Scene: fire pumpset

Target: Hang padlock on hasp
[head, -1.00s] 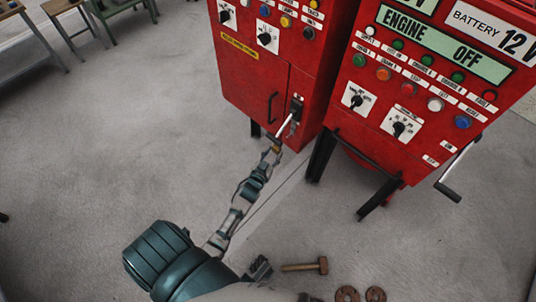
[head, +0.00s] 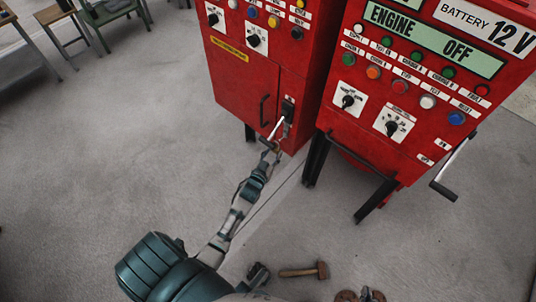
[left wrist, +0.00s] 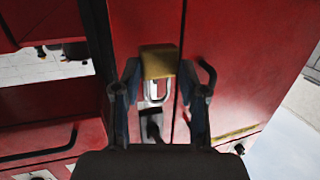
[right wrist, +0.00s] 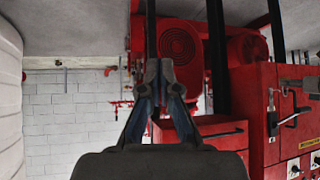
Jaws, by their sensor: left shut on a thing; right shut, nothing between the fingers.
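My left gripper (head: 272,147) reaches up to the lower part of the left red cabinet, just below the hasp (head: 288,109). In the left wrist view the left gripper (left wrist: 158,78) is shut on the padlock, its fingers on either side. The padlock (left wrist: 160,62) has a brass body and a silver shackle. That view is upside down, so the shackle points up towards the hasp (left wrist: 152,126). The shackle overlaps the hasp in the picture; I cannot tell whether it passes through. My right gripper (right wrist: 165,75) is shut and empty, away from the cabinet front.
The left cabinet door has a dark handle (head: 264,111) beside the hasp. The right cabinet (head: 400,105) has a crank (head: 444,189) on its side. A hammer (head: 304,271) lies on the floor, with rusty round parts (head: 360,295) nearby.

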